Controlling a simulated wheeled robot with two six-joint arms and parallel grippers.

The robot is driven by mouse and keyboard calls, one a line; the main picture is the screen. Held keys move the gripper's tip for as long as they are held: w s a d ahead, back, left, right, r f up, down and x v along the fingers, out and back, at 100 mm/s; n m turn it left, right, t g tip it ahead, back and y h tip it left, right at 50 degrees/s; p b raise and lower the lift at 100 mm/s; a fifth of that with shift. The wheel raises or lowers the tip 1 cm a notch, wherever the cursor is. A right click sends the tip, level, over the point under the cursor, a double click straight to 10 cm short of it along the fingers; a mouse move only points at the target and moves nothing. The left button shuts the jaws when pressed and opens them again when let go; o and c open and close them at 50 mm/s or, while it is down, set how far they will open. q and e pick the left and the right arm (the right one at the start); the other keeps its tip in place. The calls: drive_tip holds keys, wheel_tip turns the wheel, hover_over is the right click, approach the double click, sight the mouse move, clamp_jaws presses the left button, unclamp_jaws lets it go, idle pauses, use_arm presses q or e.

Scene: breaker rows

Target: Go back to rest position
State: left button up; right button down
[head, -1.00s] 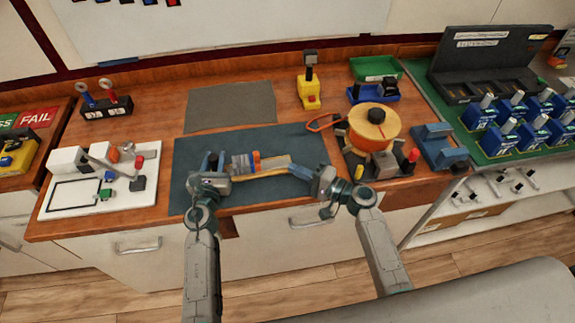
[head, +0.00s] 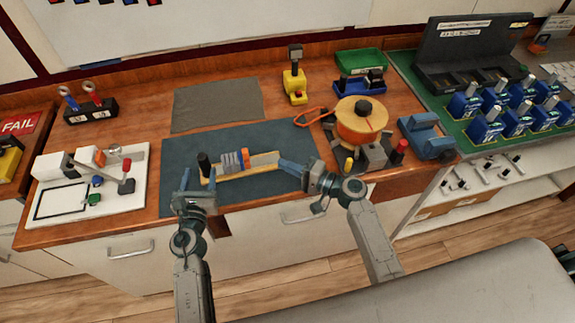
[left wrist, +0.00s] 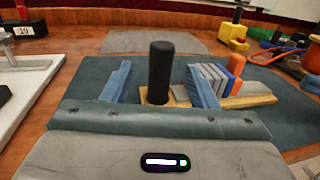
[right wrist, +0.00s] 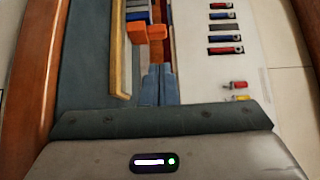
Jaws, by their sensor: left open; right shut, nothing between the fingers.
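A pale wooden rail (head: 262,161) lies on the dark blue-grey mat (head: 230,142). It carries several grey modules (head: 231,162) and an orange piece (head: 245,159), and a black upright handle (head: 203,164) stands at its left end. My left gripper (head: 198,179) is open in front of that handle. In the left wrist view the black handle (left wrist: 161,72) shows upright between the two spread fingers, untouched as far as I can see. My right gripper (head: 284,164) is shut and empty near the rail's right end. In the right wrist view its blue fingers (right wrist: 158,82) are together, beside the rail.
A white fixture board (head: 85,190) sits on the left. An orange spool (head: 361,122) on a dark base, a blue cradle (head: 426,135) and a green tray (head: 360,62) stand on the right. Several blue breakers (head: 487,125) fill the green mat. The grey mat (head: 218,105) is bare.

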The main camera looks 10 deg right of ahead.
use_arm(q)
drive_tip(key=s, duration=0.3)
drive_tip(key=s+a, duration=0.1)
drive_tip(key=s, duration=0.2)
drive_tip(key=shift+a, duration=0.1)
